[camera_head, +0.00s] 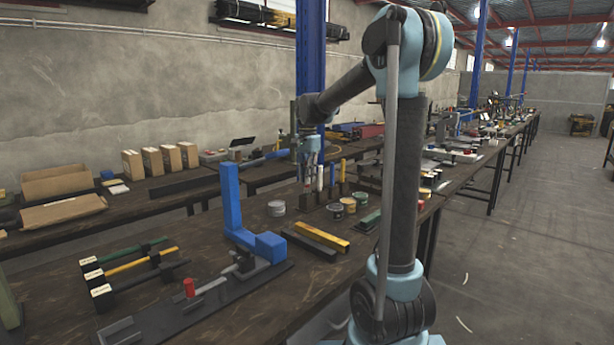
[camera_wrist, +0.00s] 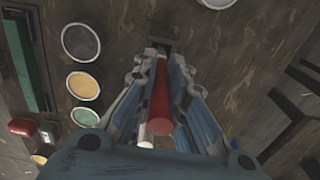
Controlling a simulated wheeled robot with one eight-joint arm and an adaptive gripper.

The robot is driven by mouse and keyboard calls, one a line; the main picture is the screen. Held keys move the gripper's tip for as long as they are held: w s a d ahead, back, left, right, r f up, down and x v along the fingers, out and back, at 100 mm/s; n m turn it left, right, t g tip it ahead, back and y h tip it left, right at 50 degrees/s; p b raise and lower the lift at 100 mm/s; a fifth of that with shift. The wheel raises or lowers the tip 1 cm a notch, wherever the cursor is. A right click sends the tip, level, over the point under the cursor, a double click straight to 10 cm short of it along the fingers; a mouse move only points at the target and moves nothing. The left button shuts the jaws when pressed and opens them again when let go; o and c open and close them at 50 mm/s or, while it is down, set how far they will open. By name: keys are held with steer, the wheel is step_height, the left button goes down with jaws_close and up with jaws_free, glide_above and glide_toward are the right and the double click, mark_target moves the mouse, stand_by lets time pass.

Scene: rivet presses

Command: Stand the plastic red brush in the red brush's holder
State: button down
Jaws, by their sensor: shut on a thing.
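My gripper (camera_head: 309,168) is over the far part of the near workbench, pointing down. In the wrist view its fingers (camera_wrist: 158,88) are closed around the red brush (camera_wrist: 160,97), which runs lengthwise between them. A small dark block (camera_wrist: 163,46), perhaps the red brush's holder, shows just beyond the brush's far end. I cannot tell whether the brush is inside it or above it. In the head view the brush is mostly hidden by the fingers. White (camera_head: 320,177), blue (camera_head: 332,174) and yellow (camera_head: 343,170) brushes stand upright in a row just right of my gripper.
Open paint cans (camera_head: 335,211) stand in front of the upright brushes, and another can (camera_head: 277,208) is to their left. A blue press (camera_head: 231,205) and yellow bar (camera_head: 320,235) are nearer. Cardboard boxes (camera_head: 152,160) stand on the rear bench.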

mark_target(307, 187)
steer(key=shift+f, duration=1.7)
stand_by(0.9)
steer(key=c, duration=1.5)
jaws_free()
steer(key=shift+c, duration=0.2)
